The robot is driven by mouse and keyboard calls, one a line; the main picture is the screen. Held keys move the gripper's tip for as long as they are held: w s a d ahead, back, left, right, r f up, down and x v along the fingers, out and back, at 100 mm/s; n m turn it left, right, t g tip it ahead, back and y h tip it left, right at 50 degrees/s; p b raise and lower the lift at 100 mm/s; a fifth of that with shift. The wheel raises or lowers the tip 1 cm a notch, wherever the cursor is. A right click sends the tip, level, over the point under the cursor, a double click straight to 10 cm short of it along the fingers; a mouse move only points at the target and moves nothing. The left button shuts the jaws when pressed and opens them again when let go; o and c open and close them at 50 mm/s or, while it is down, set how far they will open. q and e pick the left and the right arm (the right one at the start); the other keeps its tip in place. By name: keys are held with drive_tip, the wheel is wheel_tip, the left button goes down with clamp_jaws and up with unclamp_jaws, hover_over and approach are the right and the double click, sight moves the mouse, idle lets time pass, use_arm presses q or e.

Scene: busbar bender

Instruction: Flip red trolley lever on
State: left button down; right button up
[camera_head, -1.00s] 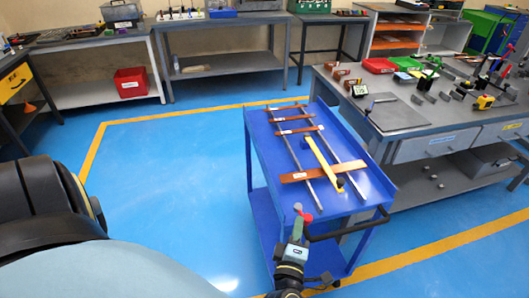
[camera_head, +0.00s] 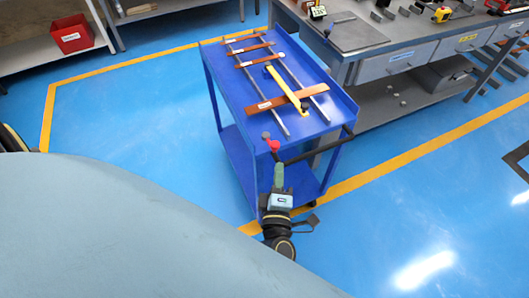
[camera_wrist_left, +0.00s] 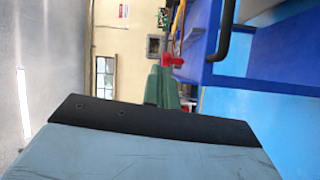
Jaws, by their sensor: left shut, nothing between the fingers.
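The blue trolley (camera_head: 232,97) stands left of the workbench. Its red lever (camera_head: 272,145) sits at the near left corner of the top, beside the black push handle (camera_head: 318,146). My left gripper (camera_head: 279,166) is shut and empty, with its green fingertips just below and in front of the lever, apart from it in the head view. In the left wrist view the red lever (camera_wrist_left: 172,60) shows just beyond the green fingers (camera_wrist_left: 162,72); whether they touch is unclear there. My right gripper is out of view.
Metal rods, orange-brown bars and a yellow bar (camera_head: 286,90) lie on the trolley top. The grey workbench (camera_head: 375,52) stands close on its right. A red bin (camera_head: 71,34) is on a shelf at the back left. The blue floor left of the trolley is clear.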

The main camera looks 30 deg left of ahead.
use_arm(q)
drive_tip(key=shift+s+d, duration=0.2)
drive_tip(key=shift+d, duration=1.25)
drive_tip(key=s+d+f+m+g+h, duration=0.1)
drive_tip(key=s+f+m+g+h, duration=0.2)
drive_tip(key=f+m, duration=0.45)
drive_tip(key=s+d+f+m+g+h, duration=0.1)
drive_tip(key=s+f+m+h, duration=0.35)
drive_tip(key=f, duration=0.55)
drive_tip(key=s+d+f+m+g+h, duration=0.1)
drive_tip(key=s+f+m+g+h, duration=0.3)
drive_tip(key=f, duration=0.5)
drive_tip(key=s+a+f+m+g+y, duration=0.1)
drive_tip(key=s+a+f+m+g, duration=0.2)
drive_tip(key=s+a+f, duration=0.3)
drive_tip(key=s+a+f+m+g+y, duration=0.2)
drive_tip(key=s+a+f+m+g, duration=0.2)
drive_tip(key=s, duration=1.2)
drive_tip(key=a+f+m, duration=0.1)
drive_tip(key=a+f, duration=0.1)
drive_tip(key=a, duration=0.1)
drive_tip(key=shift+s+a+g, duration=0.15)
drive_tip(key=shift+s+g, duration=0.05)
drive_tip(key=shift+g, duration=0.1)
